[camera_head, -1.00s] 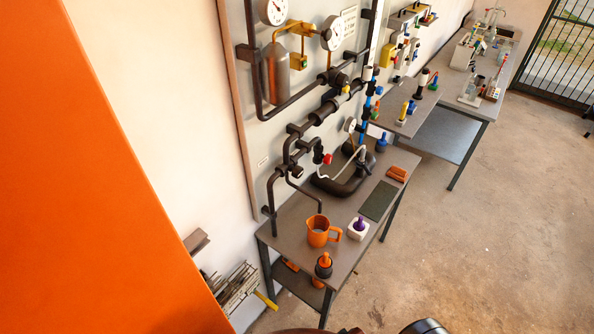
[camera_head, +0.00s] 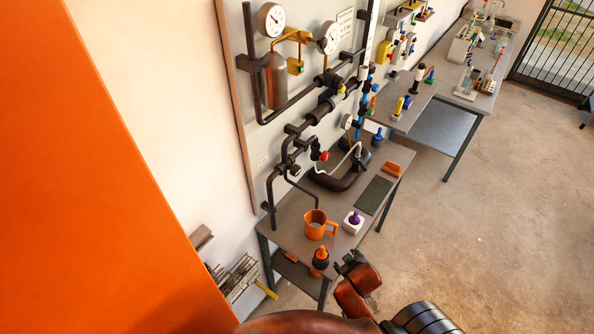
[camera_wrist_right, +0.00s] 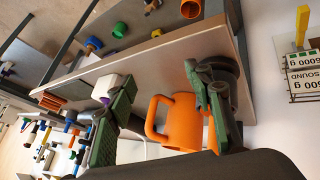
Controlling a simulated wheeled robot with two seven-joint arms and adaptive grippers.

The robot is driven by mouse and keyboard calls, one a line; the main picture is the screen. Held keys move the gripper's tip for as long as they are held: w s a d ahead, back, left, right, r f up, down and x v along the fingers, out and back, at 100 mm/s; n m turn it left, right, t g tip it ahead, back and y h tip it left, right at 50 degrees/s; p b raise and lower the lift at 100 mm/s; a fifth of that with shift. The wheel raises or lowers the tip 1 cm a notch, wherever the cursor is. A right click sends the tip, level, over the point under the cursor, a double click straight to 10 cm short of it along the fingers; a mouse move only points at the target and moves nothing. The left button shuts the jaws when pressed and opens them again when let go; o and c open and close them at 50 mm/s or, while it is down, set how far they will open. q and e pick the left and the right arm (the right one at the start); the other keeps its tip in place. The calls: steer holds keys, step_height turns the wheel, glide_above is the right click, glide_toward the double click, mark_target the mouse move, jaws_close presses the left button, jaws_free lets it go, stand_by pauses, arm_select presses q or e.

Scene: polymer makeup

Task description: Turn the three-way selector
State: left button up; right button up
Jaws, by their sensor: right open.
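No part is clearly marked as the three-way selector. In the head view, a red-handled valve (camera_head: 324,157) sits on the dark pipework above the near bench. A white block with a purple knob (camera_head: 354,221) stands on that bench beside an orange jug (camera_head: 316,227). My right gripper (camera_wrist_right: 160,115) is open in the right wrist view, its green and dark fingers apart. The orange jug (camera_wrist_right: 183,124) shows beyond and between the fingers, partly covered by one. The white block (camera_wrist_right: 106,86) is partly behind the other finger. My left gripper is not in view.
The near bench (camera_head: 285,215) carries a dark green mat (camera_head: 374,196), orange blocks (camera_head: 392,169) and an orange-topped black bottle (camera_head: 321,257) at its near edge. Pipes and gauges (camera_head: 271,19) cover the wall board. Open floor (camera_head: 470,250) lies right of the bench.

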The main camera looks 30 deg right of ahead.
steer(key=w+d+r+n+t+h, duration=0.2)
steer(key=w+d+r+n+t, duration=0.25)
steer(key=w+r, duration=0.4)
steer(key=w+d+r+n+t+h, duration=0.1)
steer(key=w+d+r+n+t, duration=0.35)
steer(key=r, duration=0.75)
steer(key=w+r+n+t+y, duration=0.3)
steer(key=w+r+n+t, duration=0.1)
steer(key=w+r+n, duration=0.25)
steer(key=n+g+y+p, duration=0.2)
steer(key=n+g+y, duration=0.2)
steer(key=n+y, duration=1)
glide_toward(298, 172)
steer(key=w+a+n+h, duration=0.2)
steer(key=w, duration=0.1)
steer(key=x, duration=0.2)
steer(key=p+x, duration=0.1)
steer(key=x, duration=0.3)
steer(key=shift+a+r+p, duration=0.2)
steer(key=shift+r+p, duration=0.15)
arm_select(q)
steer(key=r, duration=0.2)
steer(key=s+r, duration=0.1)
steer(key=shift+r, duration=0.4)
arm_select(e)
steer(key=shift+w+a, duration=0.2)
steer(key=shift+w, duration=0.05)
steer(key=shift+f, duration=0.1)
